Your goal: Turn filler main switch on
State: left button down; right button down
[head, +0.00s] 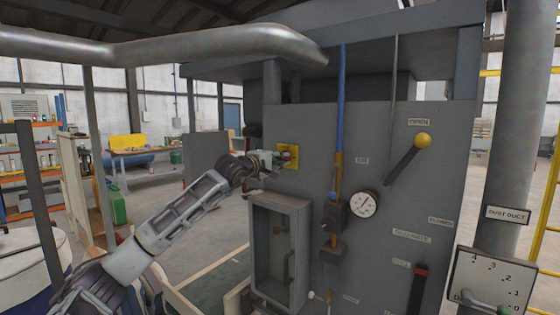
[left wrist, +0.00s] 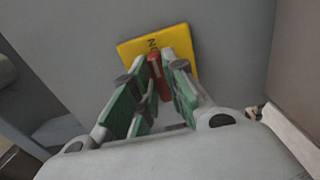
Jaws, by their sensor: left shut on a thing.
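The main switch has a yellow square plate (head: 289,156) on the grey panel of the filler, and the plate also shows in the left wrist view (left wrist: 191,47). A red handle (left wrist: 158,72) stands at the middle of the plate. My left gripper (head: 277,160) reaches in from the left, right at the plate. In the left wrist view its green-padded fingers (left wrist: 157,85) are shut on the red handle, one on each side. Lettering on the plate is partly hidden by the fingers. My right gripper is not in either view.
An open grey box (head: 279,248) sits on the panel below the switch. To the right are a blue pipe (head: 340,110), a round gauge (head: 364,204) and a lever with a yellow knob (head: 422,140). A large pipe (head: 180,45) runs overhead.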

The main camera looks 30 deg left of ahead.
pick_arm(q)
jog(key=c, duration=1.4)
grip_release()
jog(key=shift+c, duration=0.2)
jog(key=s, duration=0.8)
jog(key=shift+s+a, duration=0.35)
jog(key=shift+a, duration=0.05)
jog(key=shift+s+d+r, duration=0.1)
jog(key=shift+s+d, duration=0.15)
jog(key=shift+s, duration=0.2)
jog(key=shift+s, duration=0.3)
jog(key=shift+s+a, duration=0.2)
jog(key=shift+s, duration=0.6)
jog(key=shift+s, duration=0.1)
